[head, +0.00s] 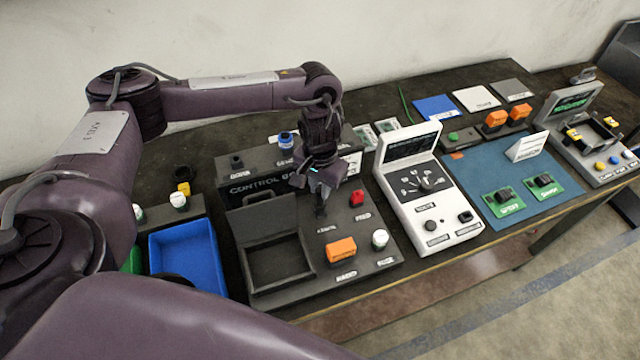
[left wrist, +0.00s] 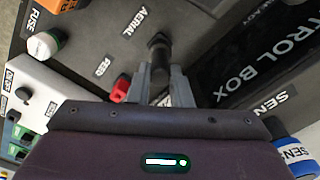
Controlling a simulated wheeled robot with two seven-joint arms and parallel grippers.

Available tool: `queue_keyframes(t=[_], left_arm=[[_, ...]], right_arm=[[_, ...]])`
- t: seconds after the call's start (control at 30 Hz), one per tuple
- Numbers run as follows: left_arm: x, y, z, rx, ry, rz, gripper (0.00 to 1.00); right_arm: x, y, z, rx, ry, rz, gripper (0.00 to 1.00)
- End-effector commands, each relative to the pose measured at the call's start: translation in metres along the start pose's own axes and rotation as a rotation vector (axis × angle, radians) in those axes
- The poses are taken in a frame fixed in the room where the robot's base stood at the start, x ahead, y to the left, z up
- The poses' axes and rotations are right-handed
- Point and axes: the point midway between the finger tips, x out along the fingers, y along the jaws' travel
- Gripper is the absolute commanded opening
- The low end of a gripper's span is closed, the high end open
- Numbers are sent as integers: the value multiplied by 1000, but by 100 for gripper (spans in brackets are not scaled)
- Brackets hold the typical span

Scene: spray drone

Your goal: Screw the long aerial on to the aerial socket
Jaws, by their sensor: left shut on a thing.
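My left gripper (head: 318,190) is above the control box (head: 385,258), pointing down at the part labelled AERIAL. In the left wrist view the gripper (left wrist: 160,82) is shut on a short-looking black rod, the aerial (left wrist: 158,46). The aerial also shows in the head view (head: 320,208) as a dark upright piece below the fingers. Its lower end is at or just over the panel beside the AERIAL label. The aerial socket is hidden by it, and I cannot tell whether they touch or are threaded together. My right gripper is not in view.
Close to the gripper are a red button (head: 356,198), an orange block (head: 341,249), a white-capped fuse (head: 380,239) and a blue-and-white sensor (head: 286,142). An open recessed compartment (head: 272,262) lies left. A blue tray (head: 187,258) and white console (head: 428,195) flank the box.

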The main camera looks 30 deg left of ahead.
Motion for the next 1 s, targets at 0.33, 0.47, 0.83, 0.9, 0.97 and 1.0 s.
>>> queue_keyframes(t=[0.33,0.47,0.83,0.9,0.97,1.0], left_arm=[[5,0,0,0,0,0,35],[5,0,0,0,0,0,44],[-11,0,-1,1,4,1,44],[-24,0,-1,1,5,1,44],[-37,0,-2,1,6,-2,44],[-44,0,-2,2,6,-1,44]], right_arm=[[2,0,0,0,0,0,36],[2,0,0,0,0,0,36],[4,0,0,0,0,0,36],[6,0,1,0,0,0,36],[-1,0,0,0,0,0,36],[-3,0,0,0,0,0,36]])
